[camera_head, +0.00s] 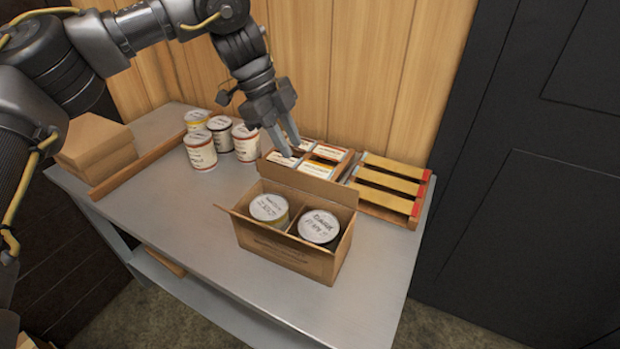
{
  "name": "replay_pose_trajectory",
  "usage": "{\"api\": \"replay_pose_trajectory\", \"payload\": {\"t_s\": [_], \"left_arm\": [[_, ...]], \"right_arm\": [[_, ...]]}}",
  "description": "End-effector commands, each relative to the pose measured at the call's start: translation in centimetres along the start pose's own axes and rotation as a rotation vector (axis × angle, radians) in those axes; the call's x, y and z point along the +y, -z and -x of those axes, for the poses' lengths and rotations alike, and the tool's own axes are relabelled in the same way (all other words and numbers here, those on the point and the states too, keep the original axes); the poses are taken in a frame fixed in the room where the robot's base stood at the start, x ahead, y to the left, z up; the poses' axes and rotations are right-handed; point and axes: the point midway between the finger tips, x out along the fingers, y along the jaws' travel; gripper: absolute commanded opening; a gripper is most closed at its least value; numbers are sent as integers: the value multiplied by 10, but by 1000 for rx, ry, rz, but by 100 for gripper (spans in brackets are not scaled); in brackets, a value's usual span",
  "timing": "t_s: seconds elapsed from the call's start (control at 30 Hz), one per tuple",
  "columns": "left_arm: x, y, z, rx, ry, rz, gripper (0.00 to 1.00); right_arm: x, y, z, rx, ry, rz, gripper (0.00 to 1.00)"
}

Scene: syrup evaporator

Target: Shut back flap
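An open cardboard box (290,256) stands on the table with two lidded cans inside, a left can (269,208) and a right can (319,227), with a divider between them. Its back flap (310,186) stands up along the rear edge, leaning back. The left side flap (238,214) spreads outward. The state of the front and right flaps is hard to tell. My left gripper (293,147) points down just behind and above the back flap, its two fingers a little apart with nothing seen between them. My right gripper is not in view.
Behind the box is a tray of labelled packets (322,160); right of it is a rack with yellow strips (390,187). Several cans (201,152) and a stack of brown cardboard (95,146) stand at the left. The grey table (190,230) is clear left of the box.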

Motion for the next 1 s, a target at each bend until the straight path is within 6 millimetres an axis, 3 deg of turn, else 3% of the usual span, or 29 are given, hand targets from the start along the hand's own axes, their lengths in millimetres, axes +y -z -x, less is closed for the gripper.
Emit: {"api": "replay_pose_trajectory", "payload": {"t_s": [0.27, 0.6, 1.0], "left_arm": [[1, 0, -39, 0, -5, -1, 25], [0, 2, -94, 1, -3, -3, 25], [0, 1, -107, 0, -1, -3, 25]], "right_arm": [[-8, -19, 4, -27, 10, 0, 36], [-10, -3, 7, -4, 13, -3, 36], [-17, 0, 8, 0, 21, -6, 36]]}}
